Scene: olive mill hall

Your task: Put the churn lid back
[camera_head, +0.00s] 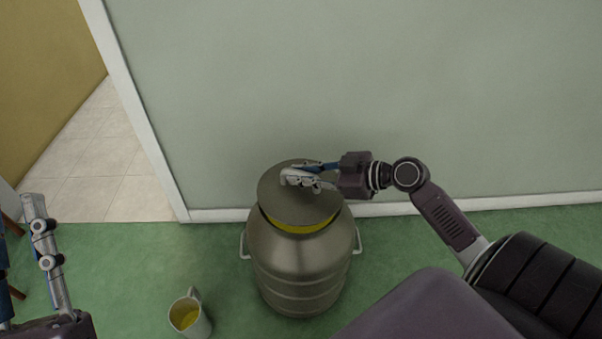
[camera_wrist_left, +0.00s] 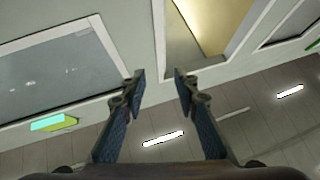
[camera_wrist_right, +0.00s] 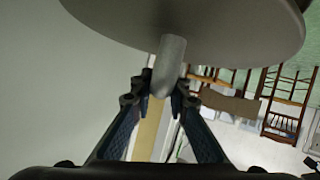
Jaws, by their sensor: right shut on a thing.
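The metal churn (camera_head: 298,262) stands upright on the green floor close to the wall, with a handle on each side. The round grey lid (camera_head: 277,205) is over its mouth, shifted towards the back. A yellow crescent inside the mouth shows below the lid's front edge, so the lid does not cover it fully. My right gripper (camera_head: 300,178) is shut on the lid's post-like handle, which shows between the fingertips in the right wrist view (camera_wrist_right: 168,65). Whether the lid touches the rim is hidden. My left gripper (camera_wrist_left: 160,75) is open and empty, away from the churn at the left.
A white jug (camera_head: 189,318) with yellow liquid stands on the floor left of the churn. The pale wall (camera_head: 380,90) rises right behind the churn. A doorway with a tiled floor (camera_head: 110,150) opens at the left. Wooden chairs (camera_wrist_right: 285,100) show in the right wrist view.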

